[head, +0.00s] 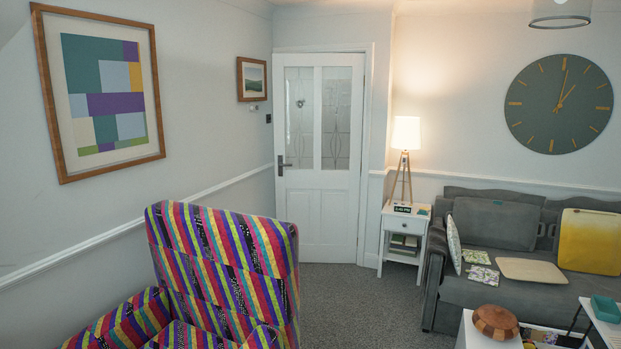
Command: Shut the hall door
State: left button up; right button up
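The hall door (318,195) is a white panelled door with two tall patterned glass panes, at the far end of the room. Its dark handle (283,165) is on its left side. The door fills its white frame (367,150) or stands very near it; I cannot tell whether it is latched or slightly ajar. Neither of my grippers is in view.
A striped armchair (225,260) stands in front at left, hiding part of the floor. Grey carpet (345,300) is clear before the door. A white side table (402,240) with a lamp (405,135) and a grey sofa (455,290) stand at right.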

aim_at(323, 201)
jog(key=i+l+z, duration=0.1)
jog(key=i+z, duration=0.3)
jog(key=i, duration=0.45)
jog(key=i+j, duration=0.1)
jog(key=i, duration=0.75)
jog(key=i+j, duration=0.1)
jog(key=i, duration=0.8)
jog(key=i+j, duration=0.1)
jog(key=i, duration=0.75)
jog(key=i+j+u, duration=0.2)
jog(key=i, duration=0.3)
jog(key=i+l+u, duration=0.1)
jog(key=i+u, duration=0.15)
jog(key=i, duration=0.25)
jog(key=i+u, duration=0.2)
jog(key=i, duration=0.35)
jog(key=i+l+u, duration=0.2)
jog(key=i, duration=0.3)
jog(key=i+l+u, duration=0.25)
jog(key=i, duration=0.25)
